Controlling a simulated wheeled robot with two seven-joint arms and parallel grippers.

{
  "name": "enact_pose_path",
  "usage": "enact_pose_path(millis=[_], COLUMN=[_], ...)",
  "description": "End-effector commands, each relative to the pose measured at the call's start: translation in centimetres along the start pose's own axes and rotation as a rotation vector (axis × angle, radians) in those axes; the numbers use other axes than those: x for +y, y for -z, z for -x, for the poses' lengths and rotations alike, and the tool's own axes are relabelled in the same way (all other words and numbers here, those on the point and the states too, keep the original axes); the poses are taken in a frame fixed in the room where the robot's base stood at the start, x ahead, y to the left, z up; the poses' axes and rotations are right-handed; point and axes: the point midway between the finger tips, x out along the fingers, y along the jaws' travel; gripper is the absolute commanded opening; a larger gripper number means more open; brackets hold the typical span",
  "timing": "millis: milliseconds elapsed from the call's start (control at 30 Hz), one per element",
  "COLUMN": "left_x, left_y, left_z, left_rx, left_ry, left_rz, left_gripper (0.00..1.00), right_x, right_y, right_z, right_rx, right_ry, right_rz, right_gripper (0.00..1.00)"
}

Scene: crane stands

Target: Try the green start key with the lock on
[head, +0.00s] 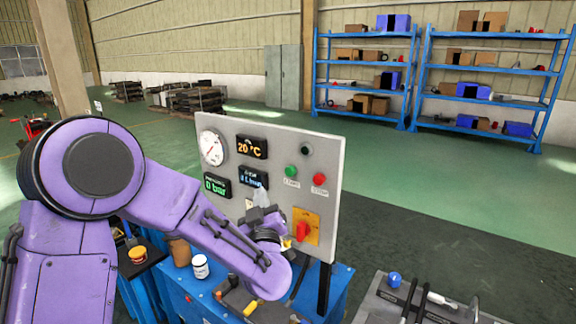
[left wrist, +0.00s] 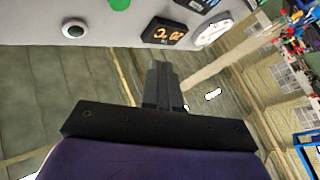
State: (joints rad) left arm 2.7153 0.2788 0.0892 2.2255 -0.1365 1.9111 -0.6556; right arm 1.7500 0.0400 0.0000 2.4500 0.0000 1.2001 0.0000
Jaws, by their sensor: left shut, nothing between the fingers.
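The grey control panel (head: 270,140) stands upright on a blue bench. The round green start key (head: 291,171) is on it, beside a red key (head: 319,178) and below a dark round lamp (head: 305,149). A red rotary switch (head: 303,231) sits on a yellow plate at the lower right; I cannot make out a padlock there. My left gripper (head: 262,198) is in front of the panel, left of and lower than the green key. In the left wrist view its fingers (left wrist: 160,85) are shut and empty, and the green key (left wrist: 120,3) is cut by the top edge.
A round gauge (head: 211,147) and several lit displays are on the panel's left. A grey-topped cart (head: 375,305) with tools stands at the lower right. Blue shelves (head: 422,80) are far behind.

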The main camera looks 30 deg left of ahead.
Motion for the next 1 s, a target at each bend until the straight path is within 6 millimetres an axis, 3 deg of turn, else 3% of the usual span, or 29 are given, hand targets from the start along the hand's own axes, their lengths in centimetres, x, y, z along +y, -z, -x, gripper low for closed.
enact_pose_path(millis=[100, 433, 1000], left_x=[0.4, 0.4, 4.0], left_y=[1.3, 1.2, -2.4], left_z=[-0.4, -0.5, -5.5], left_rx=[0.029, 0.029, 0.028], left_ry=[0.004, 0.004, 0.004], left_rz=[0.012, 0.012, 0.010], left_gripper=[0.00, 0.00, 0.00], right_x=[0.0, 0.0, 0.0], right_y=[0.1, 0.1, -0.2], right_z=[0.2, 0.1, -0.4], right_rx=[0.000, 0.000, 0.000], right_ry=[0.000, 0.000, 0.000], right_rz=[0.000, 0.000, 0.000], right_gripper=[0.43, 0.43, 0.43])
